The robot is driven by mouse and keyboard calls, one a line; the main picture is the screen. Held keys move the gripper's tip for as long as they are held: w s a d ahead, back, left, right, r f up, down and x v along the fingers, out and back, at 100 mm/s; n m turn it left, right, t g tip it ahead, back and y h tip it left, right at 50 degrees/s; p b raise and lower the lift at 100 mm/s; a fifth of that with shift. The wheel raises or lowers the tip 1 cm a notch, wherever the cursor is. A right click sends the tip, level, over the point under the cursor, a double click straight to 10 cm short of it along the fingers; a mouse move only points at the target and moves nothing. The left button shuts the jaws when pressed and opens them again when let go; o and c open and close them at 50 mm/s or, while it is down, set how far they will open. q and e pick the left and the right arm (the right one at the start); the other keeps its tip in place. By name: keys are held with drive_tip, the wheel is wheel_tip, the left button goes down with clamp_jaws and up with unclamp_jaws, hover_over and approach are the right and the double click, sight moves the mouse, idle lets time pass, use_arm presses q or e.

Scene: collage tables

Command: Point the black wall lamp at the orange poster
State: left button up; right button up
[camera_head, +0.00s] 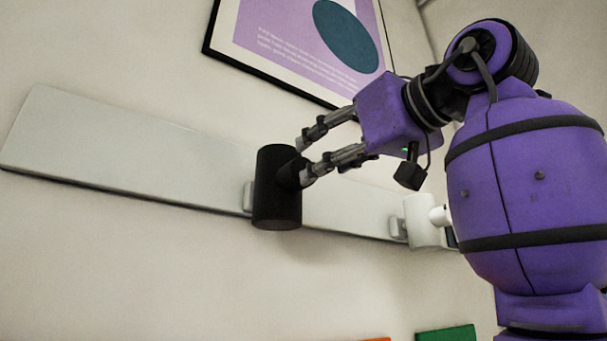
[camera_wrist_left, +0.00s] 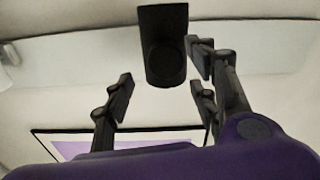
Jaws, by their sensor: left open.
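The black wall lamp (camera_head: 277,190) is a dark cylinder mounted on a pale wall rail, standing roughly upright, with a short dark stub on its right side. My left gripper (camera_head: 305,160) is open, its fingertips close to the lamp's right side near the stub. I cannot tell whether they touch it. In the left wrist view the lamp (camera_wrist_left: 163,45) shows ahead, between and beyond the spread fingers. Only a thin orange strip, likely the top of the orange poster (camera_head: 376,339), shows at the bottom edge. My right gripper is not in view.
The pale rail (camera_head: 120,150) runs across the wall. A white lamp (camera_head: 422,220) sits on it to the right, partly behind my arm. A framed purple poster (camera_head: 300,40) hangs above. A green panel (camera_head: 446,333) shows at the bottom. The wall below the rail is clear.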

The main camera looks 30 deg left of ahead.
sight(303, 188)
use_arm(q)
drive_tip(key=x, duration=0.7)
drive_tip(key=shift+s+a+r+p, duration=0.1)
drive_tip(key=shift+a+p, duration=0.15)
drive_tip(key=shift+p, duration=0.05)
drive_tip(key=shift+s, duration=0.1)
clamp_jaws()
